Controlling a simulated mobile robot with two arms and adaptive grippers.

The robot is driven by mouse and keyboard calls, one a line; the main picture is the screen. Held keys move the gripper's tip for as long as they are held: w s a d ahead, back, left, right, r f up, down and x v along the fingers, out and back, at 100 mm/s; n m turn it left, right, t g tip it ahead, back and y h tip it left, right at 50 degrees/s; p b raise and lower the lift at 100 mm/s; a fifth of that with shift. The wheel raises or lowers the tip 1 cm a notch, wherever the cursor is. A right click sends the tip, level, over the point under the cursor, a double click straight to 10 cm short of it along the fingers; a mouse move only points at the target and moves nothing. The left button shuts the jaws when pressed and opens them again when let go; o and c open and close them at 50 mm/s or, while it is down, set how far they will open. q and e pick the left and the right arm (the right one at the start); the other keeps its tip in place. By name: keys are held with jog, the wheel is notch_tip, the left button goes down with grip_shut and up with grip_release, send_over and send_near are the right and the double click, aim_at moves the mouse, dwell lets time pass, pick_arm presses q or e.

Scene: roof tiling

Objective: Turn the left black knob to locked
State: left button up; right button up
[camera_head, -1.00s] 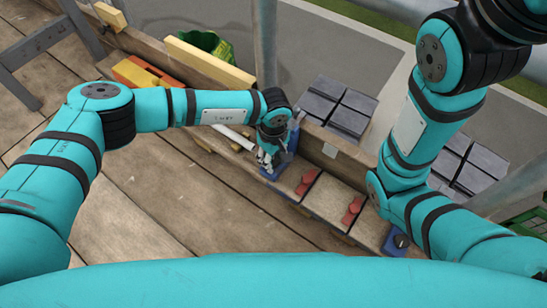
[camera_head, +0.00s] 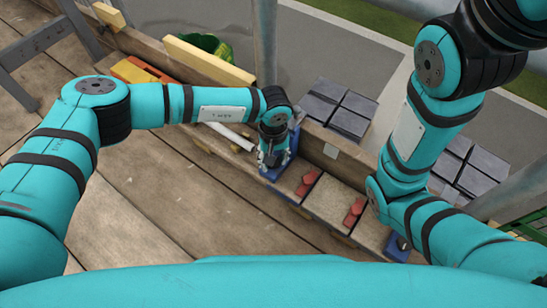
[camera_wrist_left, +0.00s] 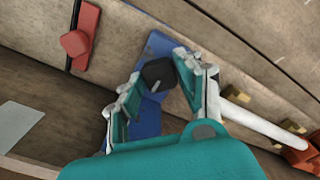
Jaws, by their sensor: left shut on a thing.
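The left black knob (camera_wrist_left: 158,72) sits on a blue plate (camera_wrist_left: 152,118) in the left wrist view, with a small pale pointer mark on its near lower edge. My left gripper (camera_wrist_left: 157,76) has its fingers on both sides of the knob and is shut on it. In the head view my left gripper (camera_head: 270,160) points down at the blue plate (camera_head: 283,171) on the wooden ledge, and hides the knob there. A second blue plate (camera_head: 396,248) is at the ledge's right end, partly behind my right arm.
Red handles (camera_head: 307,182) and (camera_head: 354,212) lie on the ledge right of the left plate. Dark tiles (camera_head: 338,108) lie beyond it. A white tube (camera_wrist_left: 265,130) passes close to my left gripper. A metal pole (camera_head: 265,45) stands behind it.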

dwell(0.3)
pick_arm(q)
jog(key=o, duration=0.9)
jog(key=shift+c, duration=0.2)
jog(key=shift+r, duration=0.1)
notch_tip(320, 180, up, 12)
jog(key=shift+s, duration=0.1)
